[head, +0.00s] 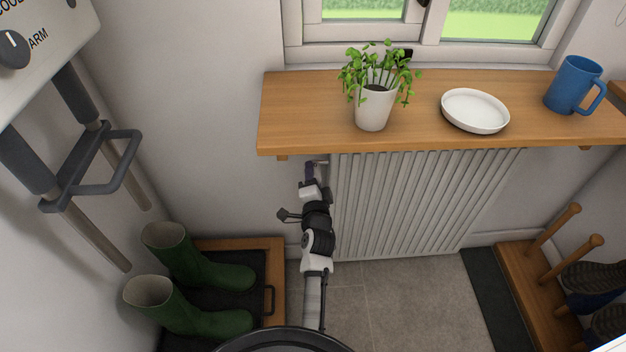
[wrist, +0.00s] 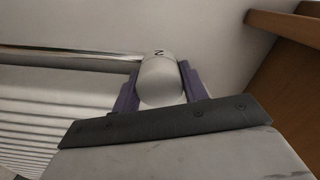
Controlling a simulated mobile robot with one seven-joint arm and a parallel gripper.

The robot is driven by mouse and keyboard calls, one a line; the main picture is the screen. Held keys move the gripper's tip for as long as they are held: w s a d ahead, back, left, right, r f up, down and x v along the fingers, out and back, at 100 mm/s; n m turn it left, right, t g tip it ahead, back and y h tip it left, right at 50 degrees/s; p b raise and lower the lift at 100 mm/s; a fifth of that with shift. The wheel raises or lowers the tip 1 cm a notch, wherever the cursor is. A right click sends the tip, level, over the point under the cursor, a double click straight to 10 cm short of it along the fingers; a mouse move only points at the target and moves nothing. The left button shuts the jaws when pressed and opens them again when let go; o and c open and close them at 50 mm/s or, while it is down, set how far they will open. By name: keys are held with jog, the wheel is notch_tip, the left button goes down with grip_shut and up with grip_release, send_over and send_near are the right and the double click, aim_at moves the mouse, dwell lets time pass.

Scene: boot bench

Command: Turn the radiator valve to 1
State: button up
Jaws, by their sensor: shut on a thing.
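The radiator valve is a pale rounded knob (wrist: 160,82) in the wrist view, at the end of a shiny metal pipe (wrist: 75,53). A dark mark that looks like a "2" shows at its top edge. My gripper (wrist: 158,88) has its purple fingers on both sides of the knob and is shut on it. In the head view my gripper (head: 311,172) is at the upper left corner of the white ribbed radiator (head: 425,200), just under the wooden shelf. There the knob is mostly hidden behind the gripper.
The wooden shelf (head: 420,120) overhangs the radiator and bears a potted plant (head: 372,108), a white saucer (head: 474,111) and a blue mug (head: 572,84). Green boots (head: 190,310) stand on a tray at lower left. A boot rack (head: 545,290) stands at right.

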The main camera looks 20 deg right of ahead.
jog(key=n+b, duration=0.2)
jog(key=n, duration=0.1)
jog(key=shift+n, duration=0.4)
jog(key=n+b, duration=0.3)
jog(key=shift+n, duration=0.3)
jog(key=n+b, duration=0.2)
jog(key=n, duration=0.1)
jog(key=shift+a+n, duration=0.1)
jog(key=shift+n, duration=0.2)
jog(key=shift+r+n+b, duration=0.1)
jog(key=shift+n+b, duration=0.8)
jog(key=shift+n, duration=0.8)
jog(key=o, duration=1)
jog(key=shift+w, duration=0.1)
